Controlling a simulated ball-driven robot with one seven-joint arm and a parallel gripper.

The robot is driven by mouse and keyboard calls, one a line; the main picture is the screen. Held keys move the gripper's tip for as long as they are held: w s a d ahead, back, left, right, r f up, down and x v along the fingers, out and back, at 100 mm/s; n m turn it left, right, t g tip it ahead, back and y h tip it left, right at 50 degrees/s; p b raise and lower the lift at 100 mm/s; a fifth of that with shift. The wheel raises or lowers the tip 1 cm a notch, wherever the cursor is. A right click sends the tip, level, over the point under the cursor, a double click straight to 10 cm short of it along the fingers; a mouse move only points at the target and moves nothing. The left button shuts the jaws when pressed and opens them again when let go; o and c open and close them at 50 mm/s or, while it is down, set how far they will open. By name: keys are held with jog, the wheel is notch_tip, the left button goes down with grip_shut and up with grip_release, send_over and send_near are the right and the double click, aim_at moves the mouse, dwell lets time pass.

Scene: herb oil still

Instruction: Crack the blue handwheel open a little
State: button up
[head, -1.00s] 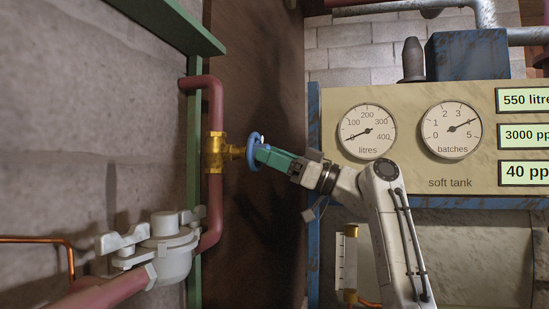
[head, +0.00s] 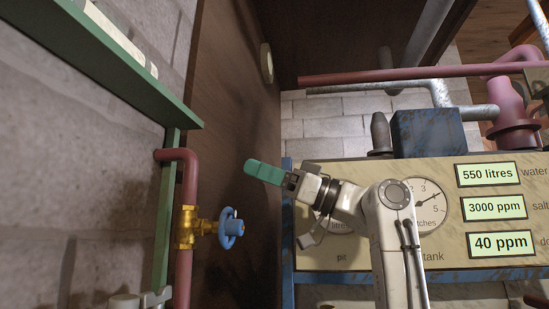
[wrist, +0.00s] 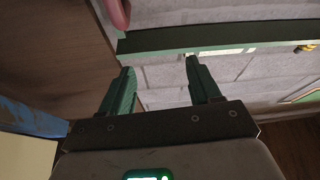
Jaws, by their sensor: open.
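The blue handwheel (head: 231,228) sits on a brass valve (head: 190,227) on the red vertical pipe, at the lower left of the head view. My gripper (head: 250,168) has green fingers and is above and to the right of the handwheel, clear of it. In the wrist view my gripper (wrist: 159,64) is open, with its two green fingers apart and nothing between them. The handwheel does not show in the wrist view.
A green beam (head: 120,70) runs along the wall at upper left. The red pipe (head: 188,172) bends below it. A panel (head: 330,258) with dials and readouts stands at right. The space between the pipe and panel is open before a dark brown surface.

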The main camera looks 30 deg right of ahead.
jog(key=shift+s+r, duration=0.35)
jog(key=shift+s, duration=0.4)
jog(key=shift+s+r, duration=0.3)
jog(key=shift+s, duration=0.45)
jog(key=shift+s+r, duration=0.35)
jog(key=shift+s, duration=0.4)
